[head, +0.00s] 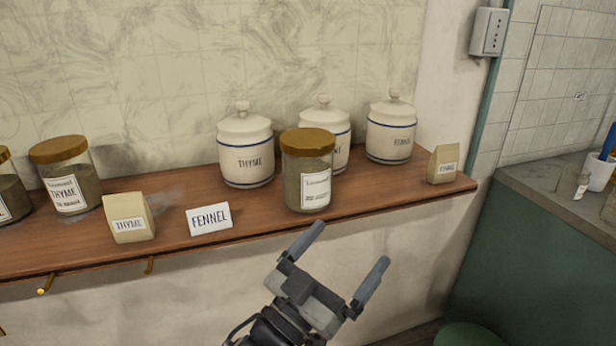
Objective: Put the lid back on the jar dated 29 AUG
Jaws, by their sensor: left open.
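Glass jars with brown lids and white labels stand on the wooden shelf (400,192). One jar (292,180) stands right of the middle, near the front edge, with its lid (308,140) on. Another lidded jar (88,185) stands at the left, and a third (12,200) is cut off by the left edge. The date lines are too small to read, so I cannot tell which jar is 29 AUG. No loose lid shows. My left gripper (350,245) is open and empty, in front of and below the shelf edge. My right gripper is out of view.
White canisters with blue bands (246,172) (391,145) stand behind the middle jar. A FENNEL card (209,218), a THYME packet (129,217) and another packet (443,164) stand on the shelf. A green-sided counter (545,240) is at right.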

